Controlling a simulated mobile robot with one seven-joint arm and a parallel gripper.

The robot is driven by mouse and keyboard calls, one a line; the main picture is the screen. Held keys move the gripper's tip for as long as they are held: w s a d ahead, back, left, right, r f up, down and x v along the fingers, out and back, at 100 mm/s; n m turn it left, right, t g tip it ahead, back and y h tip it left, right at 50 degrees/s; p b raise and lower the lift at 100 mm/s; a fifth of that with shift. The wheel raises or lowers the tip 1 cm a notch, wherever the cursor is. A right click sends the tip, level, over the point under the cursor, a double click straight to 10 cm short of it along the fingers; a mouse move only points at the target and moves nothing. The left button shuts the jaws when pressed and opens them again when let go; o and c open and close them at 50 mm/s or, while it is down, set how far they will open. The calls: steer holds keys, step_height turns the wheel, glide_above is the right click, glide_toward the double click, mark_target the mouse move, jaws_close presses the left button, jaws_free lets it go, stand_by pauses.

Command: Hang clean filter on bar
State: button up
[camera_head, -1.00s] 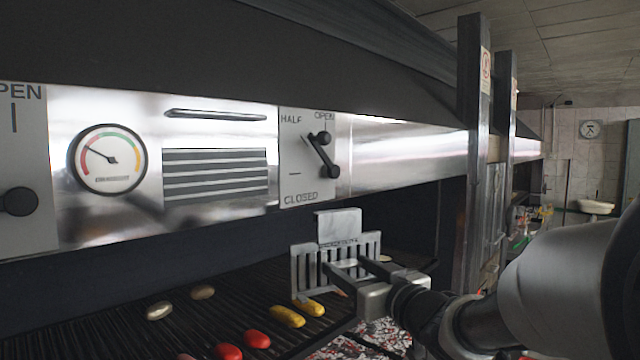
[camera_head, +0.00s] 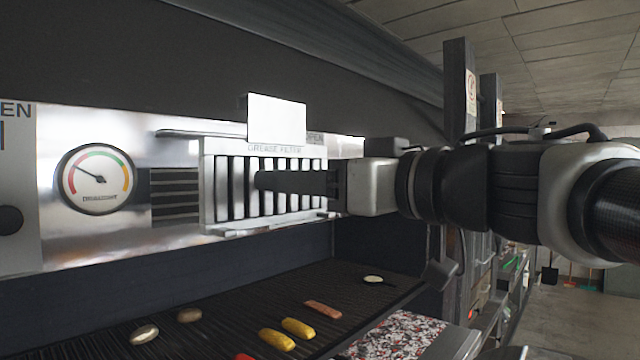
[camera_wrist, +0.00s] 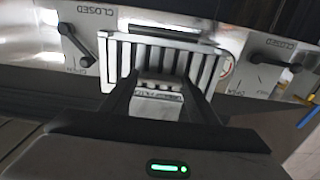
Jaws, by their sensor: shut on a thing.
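The clean filter (camera_head: 222,190) is a pale metal grille with upright slots, a "GREASE FILTER" label and a white plate on top. My gripper (camera_head: 265,181) is shut on it and holds it upright in front of the hood panel. The bar (camera_head: 195,133) is a thin dark rail on the panel above the louvres. The filter's top plate overlaps the bar's right end in the head view. I cannot tell whether they touch. In the wrist view the filter (camera_wrist: 115,62) shows upside down beyond my gripper's fingers.
A round gauge (camera_head: 97,179) and louvres (camera_head: 175,196) are on the panel left of the filter. The grill (camera_head: 225,305) below carries sausages and other food. A dark post (camera_head: 459,90) stands to the right. Lever knobs (camera_wrist: 65,30) flank the filter in the wrist view.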

steer(key=f+b+x, duration=0.1)
steer(key=b+x, duration=0.5)
steer(key=x, duration=0.9)
steer(key=shift+f, duration=0.4)
stand_by(0.5)
steer(key=shift+s, duration=0.1)
steer(key=o, duration=1.5)
steer(key=shift+c, duration=0.2)
steer(key=shift+f, duration=0.15)
